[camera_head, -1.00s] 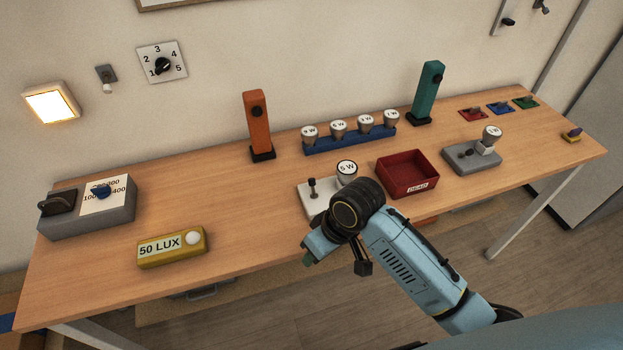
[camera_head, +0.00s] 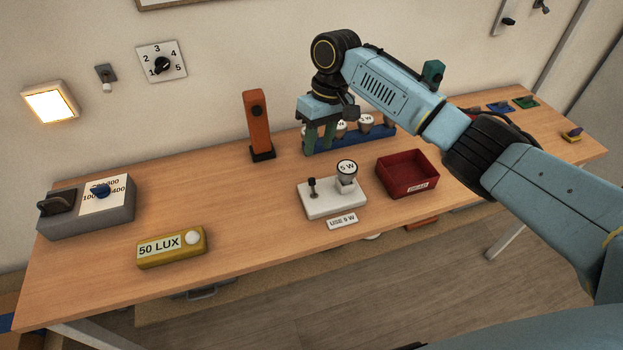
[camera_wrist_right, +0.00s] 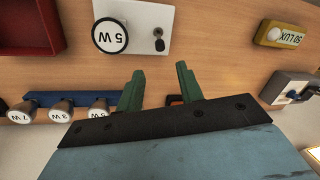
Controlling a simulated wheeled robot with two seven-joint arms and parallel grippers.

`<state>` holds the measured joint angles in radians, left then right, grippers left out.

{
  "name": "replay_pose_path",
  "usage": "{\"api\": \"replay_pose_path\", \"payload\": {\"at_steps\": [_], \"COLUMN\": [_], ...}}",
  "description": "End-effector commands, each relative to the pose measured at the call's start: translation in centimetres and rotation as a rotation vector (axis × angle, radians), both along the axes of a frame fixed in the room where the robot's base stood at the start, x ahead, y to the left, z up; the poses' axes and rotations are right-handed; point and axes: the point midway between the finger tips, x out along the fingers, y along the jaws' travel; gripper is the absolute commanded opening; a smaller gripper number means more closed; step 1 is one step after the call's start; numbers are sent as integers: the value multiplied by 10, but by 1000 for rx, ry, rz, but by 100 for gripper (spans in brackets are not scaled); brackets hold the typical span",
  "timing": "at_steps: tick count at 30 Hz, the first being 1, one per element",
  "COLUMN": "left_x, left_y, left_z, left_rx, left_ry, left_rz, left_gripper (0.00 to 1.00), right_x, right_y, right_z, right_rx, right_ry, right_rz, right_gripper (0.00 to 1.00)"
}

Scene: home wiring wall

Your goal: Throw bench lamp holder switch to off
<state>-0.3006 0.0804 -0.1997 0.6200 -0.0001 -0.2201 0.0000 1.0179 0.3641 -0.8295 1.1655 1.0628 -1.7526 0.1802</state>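The bench lamp holder (camera_head: 322,208) is a white block on the wooden table, bearing a 5 W lamp (camera_head: 347,170). Its switch (camera_head: 313,188) is a small dark upright lever on the left of the block. In the right wrist view the holder (camera_wrist_right: 154,13) is at the top, with the lamp (camera_wrist_right: 109,36) left of the switch (camera_wrist_right: 159,42). My right gripper (camera_head: 318,140) is above the table behind the holder, near the blue lamp rack. Its green fingers (camera_wrist_right: 160,72) are apart and empty, clear of the switch. My left gripper is not in view.
The blue rack (camera_wrist_right: 38,99) of lamps is partly behind my right gripper. An orange post (camera_head: 258,125) stands left of it. A red bin (camera_head: 398,190) is right of the holder. A yellow 50 LUX meter (camera_head: 172,248) stands front left, with clear table between.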

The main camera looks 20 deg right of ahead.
Motion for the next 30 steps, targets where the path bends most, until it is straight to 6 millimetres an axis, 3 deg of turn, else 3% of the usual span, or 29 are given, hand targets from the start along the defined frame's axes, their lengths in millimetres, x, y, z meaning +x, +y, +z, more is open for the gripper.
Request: {"api": "replay_pose_path", "payload": {"at_steps": [9,15,21,30], "left_x": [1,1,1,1], "left_y": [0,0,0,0], "left_z": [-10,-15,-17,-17], "left_rx": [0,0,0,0], "left_ry": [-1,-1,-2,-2], "left_rz": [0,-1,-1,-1], "left_gripper": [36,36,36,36], "right_x": [-6,-7,-8,-8], "right_y": [11,17,20,20], "right_z": [-69,-100,-113,-114], "right_rx": [-1,-1,1,0], "right_ry": [3,-1,-1,-2], "right_rz": [1,2,2,2], "right_gripper": [37,37,37,36]}}
